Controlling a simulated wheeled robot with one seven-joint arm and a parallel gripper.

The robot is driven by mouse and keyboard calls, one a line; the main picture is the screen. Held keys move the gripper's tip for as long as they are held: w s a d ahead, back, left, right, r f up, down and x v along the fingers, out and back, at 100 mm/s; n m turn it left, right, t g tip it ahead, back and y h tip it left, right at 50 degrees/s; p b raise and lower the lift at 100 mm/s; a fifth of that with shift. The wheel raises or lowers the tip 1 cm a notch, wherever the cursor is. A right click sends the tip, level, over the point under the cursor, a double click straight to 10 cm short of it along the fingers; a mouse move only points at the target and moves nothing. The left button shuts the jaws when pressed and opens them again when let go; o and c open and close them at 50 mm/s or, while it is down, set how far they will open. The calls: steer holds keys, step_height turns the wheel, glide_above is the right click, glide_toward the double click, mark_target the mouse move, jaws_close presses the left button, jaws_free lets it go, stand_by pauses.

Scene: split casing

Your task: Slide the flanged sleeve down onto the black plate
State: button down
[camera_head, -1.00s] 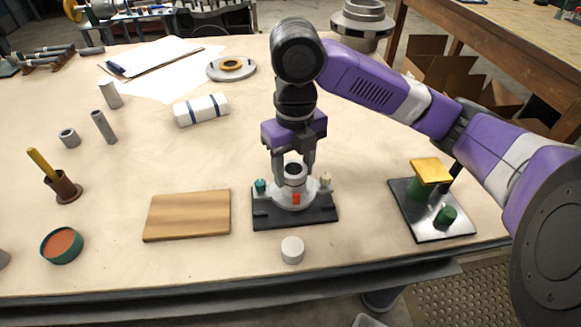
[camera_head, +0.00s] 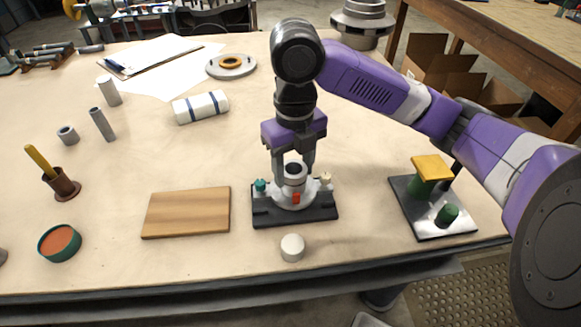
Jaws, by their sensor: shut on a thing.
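The flanged sleeve (camera_head: 294,182) is a white-grey collar with a dark bore at its top and a wide flange with a red mark on its front. It stands upright, low over the black plate (camera_head: 276,217); I cannot tell whether its flange touches the plate. A teal peg (camera_head: 260,187) and a cream peg (camera_head: 326,180) stand on either side of it on the plate. My gripper (camera_head: 294,170) points down from above and is shut on the sleeve's upper part, one finger on each side.
A wooden board (camera_head: 187,212) lies left of the plate, and a white cylinder (camera_head: 292,247) stands just in front. A metal plate (camera_head: 427,222) with green and yellow parts is at right. A striped roll (camera_head: 201,107) lies behind left.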

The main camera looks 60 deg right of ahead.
steer(key=shift+f+b, duration=0.65)
steer(key=c, duration=0.5)
jaws_free()
steer(key=shift+r+p, duration=2.1)
steer(key=shift+r, duration=0.4)
